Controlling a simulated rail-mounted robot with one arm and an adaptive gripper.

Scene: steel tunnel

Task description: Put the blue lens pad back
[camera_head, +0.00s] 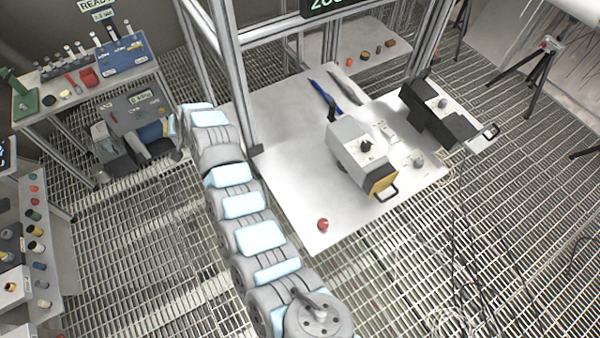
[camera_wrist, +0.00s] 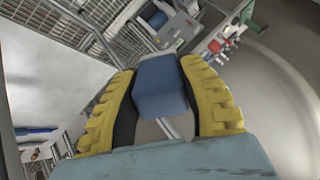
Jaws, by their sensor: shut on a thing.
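In the wrist view, my gripper (camera_wrist: 162,95) has its two yellow ridged fingers closed on either side of a blue block, which looks like the blue lens pad (camera_wrist: 160,86). The pad is held up in front of the palm, clear of any surface that I can see. In the head view my arm reaches up and left to the grey unit with a label (camera_head: 138,108). My gripper's fingers are too small and hidden there to make out. A blue patch (camera_head: 152,131) shows beside that unit; I cannot tell whether it is the held pad.
A bench at the upper left carries a blue rack (camera_head: 122,55), a red box (camera_head: 90,77) and a green stand (camera_head: 25,98). A white table (camera_head: 290,150) holds machines and a red ball (camera_head: 323,225). A shelf of small parts (camera_head: 38,235) stands at the left edge. Grating floor lies between.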

